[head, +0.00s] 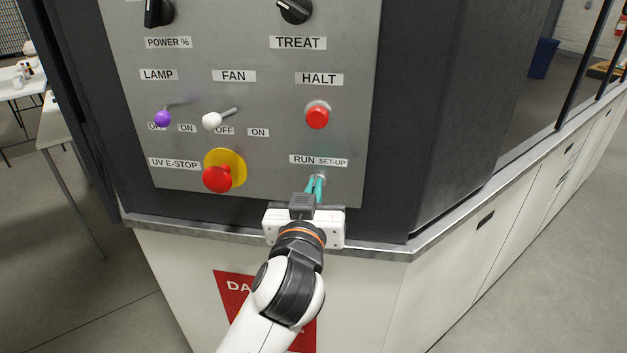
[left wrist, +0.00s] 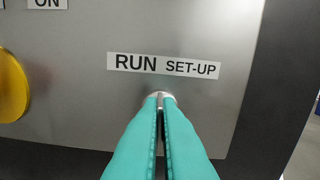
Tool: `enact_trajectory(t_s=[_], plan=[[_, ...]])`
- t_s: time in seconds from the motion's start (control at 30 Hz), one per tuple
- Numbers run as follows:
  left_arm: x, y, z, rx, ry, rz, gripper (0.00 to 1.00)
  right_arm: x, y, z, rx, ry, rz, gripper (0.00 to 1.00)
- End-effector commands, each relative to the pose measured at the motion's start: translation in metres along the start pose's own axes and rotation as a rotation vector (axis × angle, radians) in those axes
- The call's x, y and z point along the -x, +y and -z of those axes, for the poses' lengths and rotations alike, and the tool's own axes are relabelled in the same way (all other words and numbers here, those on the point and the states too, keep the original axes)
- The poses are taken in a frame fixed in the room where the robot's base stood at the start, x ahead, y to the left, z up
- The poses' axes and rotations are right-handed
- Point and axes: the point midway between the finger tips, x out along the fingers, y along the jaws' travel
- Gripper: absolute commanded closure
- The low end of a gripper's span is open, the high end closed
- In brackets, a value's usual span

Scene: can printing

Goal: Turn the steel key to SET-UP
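The steel key (left wrist: 160,101) sits in its round lock on the grey panel, under the label RUN SET-UP (left wrist: 164,66). Only a thin, upright part of it shows between my fingertips; the rest is hidden. In the head view the label (head: 318,160) is just above the lock. My left gripper (head: 316,186) reaches up to the lock from below, its teal fingers nearly together with a narrow gap. In the left wrist view the fingers (left wrist: 160,104) are closed on either side of the key. My right gripper is in neither view.
The grey panel (head: 265,110) also carries a red HALT button (head: 317,116), a red and yellow UV E-STOP (head: 218,178), LAMP (head: 163,118) and FAN (head: 212,121) levers, and two black knobs above. A ledge (head: 385,250) runs below the panel.

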Motion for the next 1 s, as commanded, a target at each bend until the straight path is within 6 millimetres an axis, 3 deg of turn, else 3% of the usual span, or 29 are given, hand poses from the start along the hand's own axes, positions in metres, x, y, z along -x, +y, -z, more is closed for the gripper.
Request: enact_trajectory(t_s=[0.1, 0.5, 1.0], plan=[[0.000, -0.001, -0.003, -0.113, 0.004, 0.000, 1.00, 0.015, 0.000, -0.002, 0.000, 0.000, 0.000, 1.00], [0.000, -0.002, -0.002, -0.446, 0.004, 0.000, 1.00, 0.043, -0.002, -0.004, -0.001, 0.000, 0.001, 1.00], [0.000, -0.002, 0.001, -0.623, 0.002, 0.001, 1.00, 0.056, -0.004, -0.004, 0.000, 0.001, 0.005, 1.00]])
